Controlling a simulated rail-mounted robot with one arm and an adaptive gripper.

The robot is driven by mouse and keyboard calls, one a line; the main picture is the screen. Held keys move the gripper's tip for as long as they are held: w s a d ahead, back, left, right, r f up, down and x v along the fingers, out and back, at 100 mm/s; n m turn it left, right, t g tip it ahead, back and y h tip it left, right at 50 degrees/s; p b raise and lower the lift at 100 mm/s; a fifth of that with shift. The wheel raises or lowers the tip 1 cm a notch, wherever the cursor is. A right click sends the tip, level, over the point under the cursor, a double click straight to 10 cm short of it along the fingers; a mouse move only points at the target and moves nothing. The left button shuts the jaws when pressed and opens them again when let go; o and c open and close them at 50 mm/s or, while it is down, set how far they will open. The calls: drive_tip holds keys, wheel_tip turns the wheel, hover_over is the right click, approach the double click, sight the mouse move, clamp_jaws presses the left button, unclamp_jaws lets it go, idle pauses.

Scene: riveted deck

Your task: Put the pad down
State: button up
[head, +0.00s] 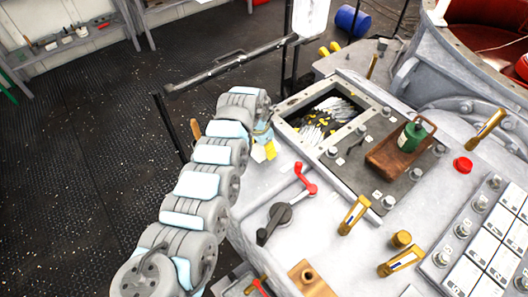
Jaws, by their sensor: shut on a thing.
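My gripper (263,135) is at the end of my arm, by the left edge of the pale console (245,190). My own wrist hides most of it, and its fingertips are hard to make out. It is shut on a small yellow and cream piece (270,150), which looks like the pad. The piece hangs just below the gripper, left of the square opening in the console. I cannot tell whether it touches the console surface.
The square opening (289,106) holds grey and yellow-black parts. Right of it, a brown tray (378,164) bears a green canister (411,135). A red-handled crank (305,180), brass levers (353,215) and a red button (463,164) stand up from the console. A black rail (225,68) runs behind.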

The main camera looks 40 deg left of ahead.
sight(260, 147)
drive_tip(key=shift+w+a+f, duration=0.15)
drive_tip(key=shift+w+f, duration=0.2)
drive_tip(key=shift+f, duration=0.45)
drive_tip(key=shift+a+f, duration=0.1)
drive_tip(key=shift+f, duration=1.1)
drive_tip(key=shift+f, duration=0.2)
drive_tip(key=o, duration=0.9)
drive_tip(key=shift+r, duration=0.1)
drive_tip(key=r, duration=0.3)
drive_tip(key=s+r, duration=0.1)
drive_tip(key=r, duration=0.3)
drive_tip(key=r+b, duration=0.1)
drive_tip(key=r, duration=0.3)
drive_tip(key=shift+s+a+r, duration=0.15)
drive_tip(key=shift+s+a, duration=0.05)
drive_tip(key=shift+s, duration=0.05)
drive_tip(key=shift+s+r, duration=0.1)
drive_tip(key=shift+r, duration=0.25)
